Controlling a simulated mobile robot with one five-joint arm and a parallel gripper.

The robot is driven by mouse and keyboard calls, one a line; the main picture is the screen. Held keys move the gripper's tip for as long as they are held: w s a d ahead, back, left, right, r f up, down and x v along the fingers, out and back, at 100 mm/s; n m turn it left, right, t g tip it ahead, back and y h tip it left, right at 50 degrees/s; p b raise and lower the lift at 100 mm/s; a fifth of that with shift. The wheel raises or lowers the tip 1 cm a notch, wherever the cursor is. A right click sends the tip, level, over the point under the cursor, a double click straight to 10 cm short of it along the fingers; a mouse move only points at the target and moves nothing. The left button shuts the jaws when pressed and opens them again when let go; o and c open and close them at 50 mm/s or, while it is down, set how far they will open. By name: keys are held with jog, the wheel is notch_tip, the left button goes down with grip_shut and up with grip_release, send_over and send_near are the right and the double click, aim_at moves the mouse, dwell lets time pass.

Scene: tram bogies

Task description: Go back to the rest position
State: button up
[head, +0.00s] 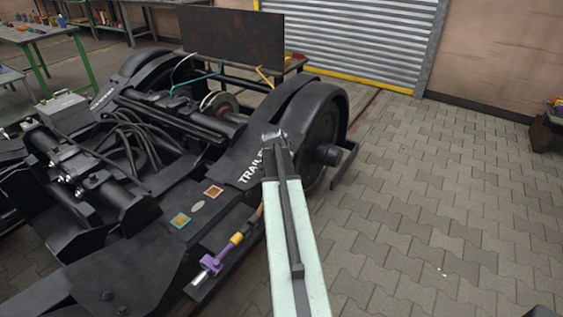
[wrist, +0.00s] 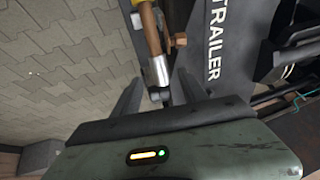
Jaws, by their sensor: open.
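My gripper (wrist: 155,92) is open in the wrist view, with two dark fingers apart. Between and beyond the fingers shows a copper-brown rod with a silver end (wrist: 159,70). I cannot tell whether they touch it. In the head view my pale arm reaches forward over the edge of the black bogie (head: 150,240), and its fingers cannot be made out. Beside the arm, on the bogie, lies a purple and yellow part (head: 212,260) with a silver end. A brown piece runs from it behind my arm.
The bogie's wheel (head: 322,140) stands just beyond my arm. A dark panel (head: 232,42) stands behind it, before a roller shutter (head: 350,35). A green-legged workbench (head: 50,35) is at the far left. The paved floor (head: 440,200) at the right is clear.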

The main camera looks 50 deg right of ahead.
jog(key=p+v, duration=0.1)
jog(key=v, duration=0.1)
jog(key=shift+s+a+r, duration=0.15)
jog(key=shift+r, duration=0.15)
